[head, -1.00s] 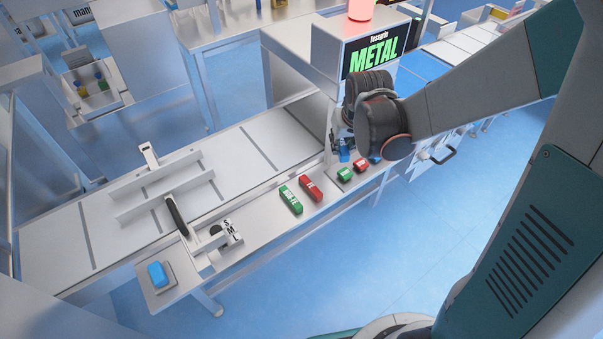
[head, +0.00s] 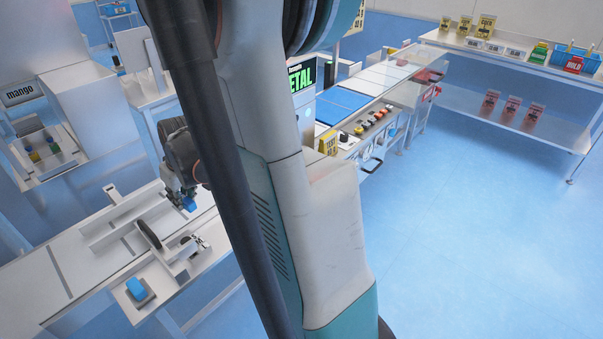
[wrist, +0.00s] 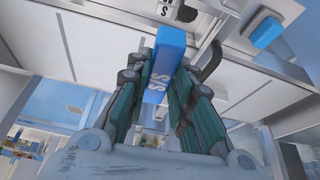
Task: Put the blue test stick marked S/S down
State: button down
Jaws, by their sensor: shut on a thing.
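The blue test stick marked S/S (wrist: 163,68) is between the two fingers of my gripper (wrist: 158,88) in the wrist view. Its white lettering faces the camera and its far end sticks out past the fingertips. In the head view my gripper (head: 181,192) is shut on the stick and hangs over the conveyor (head: 48,278), with the stick's blue end (head: 189,204) showing below it. My own arm covers the middle of the head view and hides the counter behind it.
A blue button-like block (head: 136,288) sits on the counter's near corner; it also shows in the wrist view (wrist: 266,32). A guide rail (head: 122,220) and a dark-handled lever (head: 149,235) stand on the conveyor. A shelf (head: 510,65) with pouches is far right.

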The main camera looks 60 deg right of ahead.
jog(key=m, duration=0.1)
send_over(231, 224)
jog(key=s, duration=0.2)
jog(key=shift+h, duration=0.3)
jog(key=f+b, duration=0.2)
jog(key=f, duration=0.4)
jog(key=f+b, duration=0.3)
jog(key=f, duration=0.3)
jog(key=f+b, duration=0.2)
jog(key=f, duration=0.5)
jog(key=shift+w+a+b, duration=0.2)
jog(key=shift+a+b, duration=0.05)
jog(key=shift+b, duration=0.15)
jog(key=shift+f, duration=0.1)
jog(key=shift+f, duration=0.15)
jog(key=c, duration=1.4)
grip_release()
jog(key=p+v, duration=0.4)
jog(key=v, duration=0.8)
jog(key=shift+r, duration=0.25)
